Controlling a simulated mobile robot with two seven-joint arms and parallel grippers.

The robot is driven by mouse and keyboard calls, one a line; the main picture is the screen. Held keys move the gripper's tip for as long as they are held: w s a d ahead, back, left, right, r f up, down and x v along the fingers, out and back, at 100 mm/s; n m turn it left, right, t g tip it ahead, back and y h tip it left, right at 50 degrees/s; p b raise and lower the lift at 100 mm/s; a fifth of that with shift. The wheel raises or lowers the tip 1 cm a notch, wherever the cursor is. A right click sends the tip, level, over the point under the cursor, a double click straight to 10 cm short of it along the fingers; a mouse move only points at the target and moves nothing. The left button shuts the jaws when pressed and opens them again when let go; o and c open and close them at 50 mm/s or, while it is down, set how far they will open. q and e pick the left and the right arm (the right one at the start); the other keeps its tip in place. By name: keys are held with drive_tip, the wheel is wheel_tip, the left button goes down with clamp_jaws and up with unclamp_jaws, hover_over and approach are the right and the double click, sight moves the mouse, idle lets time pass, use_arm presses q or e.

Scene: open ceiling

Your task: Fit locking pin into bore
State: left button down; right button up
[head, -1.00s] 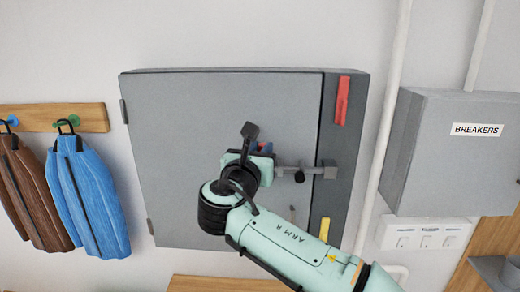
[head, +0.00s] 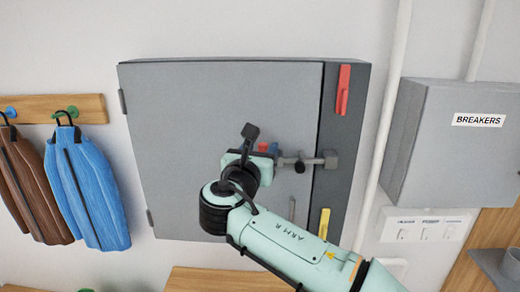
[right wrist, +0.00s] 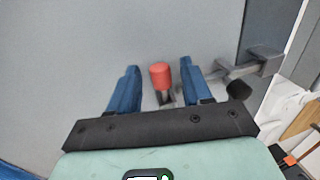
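A red-capped pin (right wrist: 160,76) with a grey shank stands out from the grey cabinet door (head: 180,110). My right gripper (right wrist: 159,88) is open, with one blue finger on each side of the red cap and a visible gap on both sides. In the head view my right gripper (head: 268,148) is at the door, left of a grey latch bar (head: 312,161) with a dark round knob (head: 299,166). The bar and knob also show right of the fingers in the right wrist view (right wrist: 238,89). I cannot make out the bore. My left gripper is out of view.
A red handle (head: 343,90) and a yellow handle (head: 324,223) sit on the cabinet's dark right strip. A pipe (head: 383,140) and a breaker box (head: 450,155) stand to the right. Jackets (head: 85,190) hang at left.

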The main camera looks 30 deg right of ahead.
idle(0.3)
drive_tip(key=shift+s+a, duration=0.25)
drive_tip(key=shift+a, duration=0.05)
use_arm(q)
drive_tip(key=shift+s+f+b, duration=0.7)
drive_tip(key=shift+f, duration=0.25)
use_arm(e)
drive_tip(key=v, duration=1.2)
drive_tip(key=shift+s+a, duration=0.15)
drive_tip(key=shift+s, duration=0.05)
